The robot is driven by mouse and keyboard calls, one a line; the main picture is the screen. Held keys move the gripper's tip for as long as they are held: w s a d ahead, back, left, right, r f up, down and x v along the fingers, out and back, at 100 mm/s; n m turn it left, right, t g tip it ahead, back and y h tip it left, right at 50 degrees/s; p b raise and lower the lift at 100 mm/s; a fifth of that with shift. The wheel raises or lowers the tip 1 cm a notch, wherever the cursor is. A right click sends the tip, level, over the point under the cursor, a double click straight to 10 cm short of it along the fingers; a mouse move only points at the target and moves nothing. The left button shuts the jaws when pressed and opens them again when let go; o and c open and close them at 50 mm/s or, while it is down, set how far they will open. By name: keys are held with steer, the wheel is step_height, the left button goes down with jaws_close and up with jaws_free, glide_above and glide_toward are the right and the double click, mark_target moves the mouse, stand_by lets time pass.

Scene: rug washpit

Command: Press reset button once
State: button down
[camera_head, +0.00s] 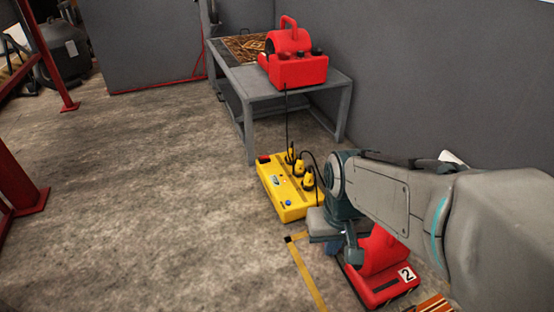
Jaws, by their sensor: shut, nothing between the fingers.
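A yellow power box (283,192) lies on the floor near the middle of the view. A small round blue button (287,203) sits on its top at the near end. A red knob or button (264,158) is at its far end. No label is readable to show which one is the reset button. Several yellow plugs (299,168) with black cables stand along its right side. My gripper (353,257) is shut and empty, pointing down to the right of the box's near end, apart from the blue button. My own arm partly hides its fingers.
A red machine marked 2 (383,287) stands on the floor beside and partly behind my gripper. Another red machine (298,68) sits on a grey table (318,97) behind the box. Yellow tape (306,275) marks the floor. The floor to the left is clear.

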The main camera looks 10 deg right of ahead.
steer(key=r+p, duration=0.5)
steer(key=shift+a+r, duration=0.2)
steer(key=shift+r, duration=0.1)
steer(key=shift+s, duration=0.15)
